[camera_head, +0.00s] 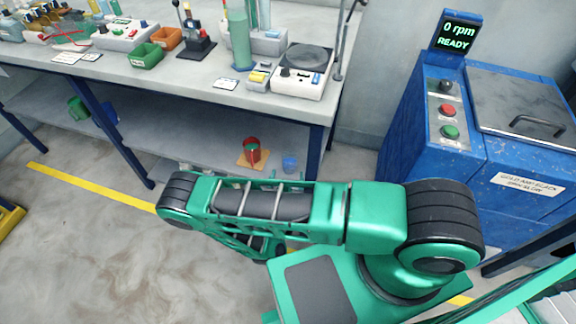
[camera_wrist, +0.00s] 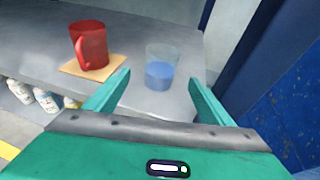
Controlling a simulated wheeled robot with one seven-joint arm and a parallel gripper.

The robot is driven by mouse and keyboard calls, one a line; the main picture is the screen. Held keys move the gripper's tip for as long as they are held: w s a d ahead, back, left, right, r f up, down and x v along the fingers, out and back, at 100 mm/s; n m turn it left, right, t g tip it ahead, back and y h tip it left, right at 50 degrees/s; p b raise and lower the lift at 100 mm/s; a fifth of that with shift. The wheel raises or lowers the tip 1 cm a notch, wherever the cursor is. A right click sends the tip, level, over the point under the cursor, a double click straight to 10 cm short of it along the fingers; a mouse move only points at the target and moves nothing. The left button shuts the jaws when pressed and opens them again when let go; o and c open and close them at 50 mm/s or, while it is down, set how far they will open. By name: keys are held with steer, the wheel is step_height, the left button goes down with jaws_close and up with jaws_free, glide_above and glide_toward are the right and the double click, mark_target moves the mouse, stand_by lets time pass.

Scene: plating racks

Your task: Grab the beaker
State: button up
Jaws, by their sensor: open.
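The beaker (camera_wrist: 160,68) is clear with blue liquid in its lower part. It stands upright on the lower shelf of the bench, near the shelf's right end. In the head view it is a small blue shape (camera_head: 290,163) just beyond my arm. My gripper (camera_wrist: 158,80) is open in the wrist view, with one green finger on each side of the beaker in the picture. Whether the beaker is between the fingertips or still beyond them I cannot tell.
A red mug (camera_wrist: 89,45) stands on a tan square mat (camera_wrist: 95,68) left of the beaker. White bottles (camera_wrist: 46,100) stand below, at left. The bench top (camera_head: 200,85) is above the shelf (camera_head: 200,160). A blue machine (camera_head: 480,140) is at right.

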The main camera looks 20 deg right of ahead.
mark_target(290, 154)
steer(key=w+d, duration=0.1)
steer(key=w, duration=0.1)
steer(key=w+d, duration=0.1)
steer(key=w, duration=0.2)
steer(key=w+d, duration=0.1)
steer(key=w, duration=0.1)
steer(key=shift+w+d, duration=0.3)
steer(key=shift+w, duration=0.05)
steer(key=shift+x, duration=2.5)
steer(key=shift+r, duration=0.1)
steer(key=c, duration=1.2)
